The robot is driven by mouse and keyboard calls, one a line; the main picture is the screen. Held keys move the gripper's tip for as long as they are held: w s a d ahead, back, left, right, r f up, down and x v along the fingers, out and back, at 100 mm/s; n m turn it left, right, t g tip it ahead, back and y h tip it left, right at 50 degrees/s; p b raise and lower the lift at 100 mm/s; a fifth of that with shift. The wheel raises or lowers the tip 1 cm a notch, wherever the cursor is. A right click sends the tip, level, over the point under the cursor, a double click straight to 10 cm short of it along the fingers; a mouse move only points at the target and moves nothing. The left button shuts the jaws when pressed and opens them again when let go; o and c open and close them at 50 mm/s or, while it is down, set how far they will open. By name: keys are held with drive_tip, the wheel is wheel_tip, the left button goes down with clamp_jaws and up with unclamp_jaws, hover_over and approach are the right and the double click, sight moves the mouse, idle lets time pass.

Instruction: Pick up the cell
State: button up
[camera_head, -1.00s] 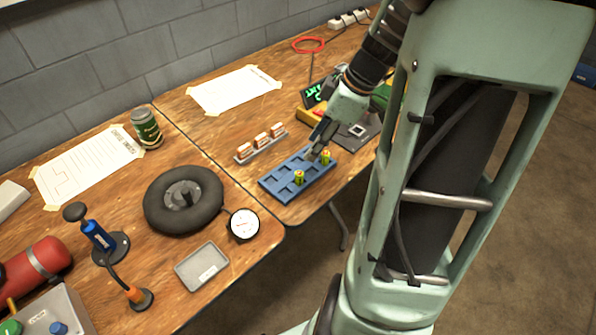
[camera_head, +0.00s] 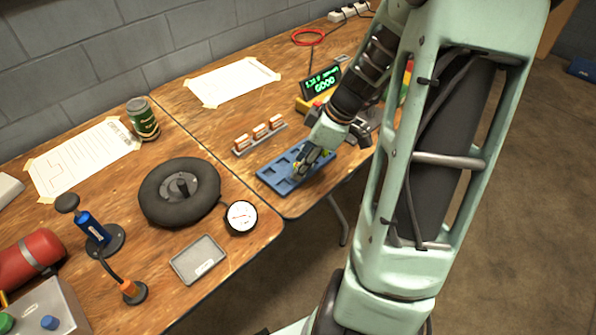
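The blue tray (camera_head: 273,179) with several square pockets lies near the front edge of the right table. A small yellow-green cell (camera_head: 296,168) stands in it, partly hidden by my gripper (camera_head: 302,167). My gripper reaches down over the tray from the upper right, with its fingers at this cell. I cannot tell whether the fingers touch it or have closed on it.
A rack of orange-and-white parts (camera_head: 260,137) lies behind the tray. A lit display (camera_head: 321,81) stands behind my wrist. A black wheel (camera_head: 180,192), a round gauge (camera_head: 241,217) and a grey dish (camera_head: 198,260) are to the left.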

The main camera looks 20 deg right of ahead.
drive_tip(key=shift+w+a+f, duration=0.1)
drive_tip(key=shift+a+f, duration=0.05)
drive_tip(key=shift+f, duration=0.25)
drive_tip(key=shift+c, duration=0.3)
clamp_jaws()
drive_tip(key=shift+r, duration=0.25)
